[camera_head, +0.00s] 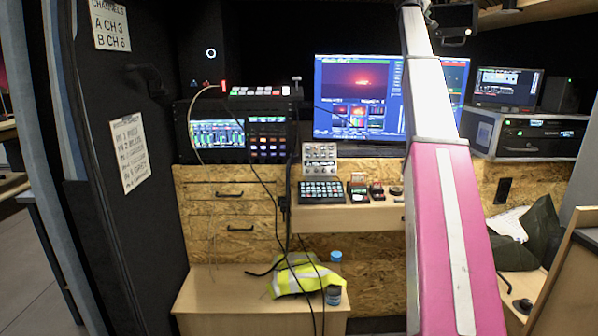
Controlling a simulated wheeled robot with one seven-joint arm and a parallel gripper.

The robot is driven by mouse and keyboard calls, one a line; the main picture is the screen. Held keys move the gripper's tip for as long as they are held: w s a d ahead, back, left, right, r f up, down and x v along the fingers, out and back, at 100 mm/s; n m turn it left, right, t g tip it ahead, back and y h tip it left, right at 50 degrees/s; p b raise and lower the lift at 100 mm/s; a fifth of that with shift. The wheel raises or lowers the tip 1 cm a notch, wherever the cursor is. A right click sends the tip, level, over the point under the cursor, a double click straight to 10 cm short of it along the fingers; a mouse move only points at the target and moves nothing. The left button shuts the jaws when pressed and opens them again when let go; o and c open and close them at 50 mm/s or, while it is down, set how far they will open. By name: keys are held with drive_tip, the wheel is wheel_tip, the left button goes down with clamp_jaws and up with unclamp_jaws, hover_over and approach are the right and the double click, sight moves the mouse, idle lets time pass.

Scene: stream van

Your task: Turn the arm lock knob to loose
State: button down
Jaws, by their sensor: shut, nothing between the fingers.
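I cannot make out the arm lock knob in the head view. A dark device (455,18) hangs at the top edge, right of the top of the pink and white arm link, which looks like mine. A knob on the device is too small to tell. My gripper is not in view, so its place relative to the knob does not show. The pink and white link crosses the right middle of the view and hides part of the desk and the big monitor.
A big monitor (350,98) and a switcher panel (260,92) stand at the desk (350,219). A small mixer (319,158) and a button pad (321,192) lie on it. A yellow vest (300,277) and a bottle (333,290) are on the low bench (215,295). Grey floor shows at left.

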drive_tip(key=shift+w+d+r, duration=0.25)
drive_tip(key=shift+w+d, duration=0.1)
drive_tip(key=shift+w, duration=0.4)
drive_tip(key=shift+s+d+f, duration=0.1)
drive_tip(key=v, duration=0.6)
drive_tip(key=shift+s+f, duration=0.35)
drive_tip(key=shift+f, duration=0.05)
